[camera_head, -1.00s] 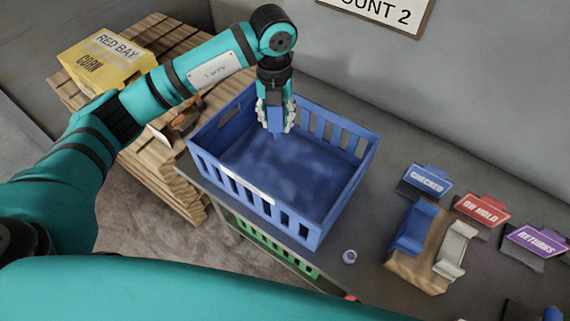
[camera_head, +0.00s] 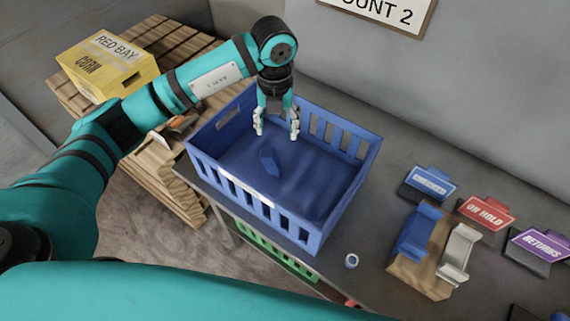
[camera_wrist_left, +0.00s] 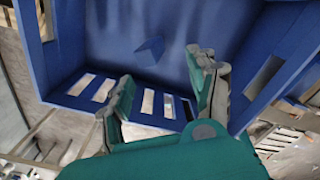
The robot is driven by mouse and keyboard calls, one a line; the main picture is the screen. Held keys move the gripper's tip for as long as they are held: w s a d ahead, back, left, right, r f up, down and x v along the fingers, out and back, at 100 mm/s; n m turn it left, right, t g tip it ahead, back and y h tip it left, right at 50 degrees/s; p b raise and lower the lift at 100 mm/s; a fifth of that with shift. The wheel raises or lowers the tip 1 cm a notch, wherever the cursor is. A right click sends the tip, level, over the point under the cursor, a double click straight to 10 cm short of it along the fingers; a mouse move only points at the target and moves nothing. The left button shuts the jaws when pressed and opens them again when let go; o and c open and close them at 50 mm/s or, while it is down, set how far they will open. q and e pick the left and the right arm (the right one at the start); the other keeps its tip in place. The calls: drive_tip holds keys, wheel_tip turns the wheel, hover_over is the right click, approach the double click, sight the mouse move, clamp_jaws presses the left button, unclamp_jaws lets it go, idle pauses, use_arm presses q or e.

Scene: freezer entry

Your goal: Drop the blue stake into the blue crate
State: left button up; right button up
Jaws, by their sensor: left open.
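The blue crate (camera_head: 318,190) stands on the grey table in the head view; its slatted wall also shows in the left wrist view (camera_wrist_left: 75,45). The blue stake (camera_head: 269,161) is inside the crate, apart from my gripper, at or near the crate floor. It also shows in the left wrist view (camera_wrist_left: 150,50) as a blue wedge shape. My left gripper (camera_head: 276,136) is open and empty above the crate's inside, its fingers spread, also seen in the left wrist view (camera_wrist_left: 165,95). My right gripper is not in view.
A small ring-like item (camera_head: 351,261) lies right of the crate. A wooden holder (camera_head: 425,272) with blue and white pieces stands further right, near the red sign (camera_head: 486,213) and purple sign (camera_head: 537,243). A yellow corn box (camera_head: 107,65) sits on pallets at left.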

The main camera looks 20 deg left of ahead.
use_arm(q)
wheel_tip(320, 180, up, 12)
idle(0.4)
drive_tip(key=shift+f, duration=0.1)
idle(0.3)
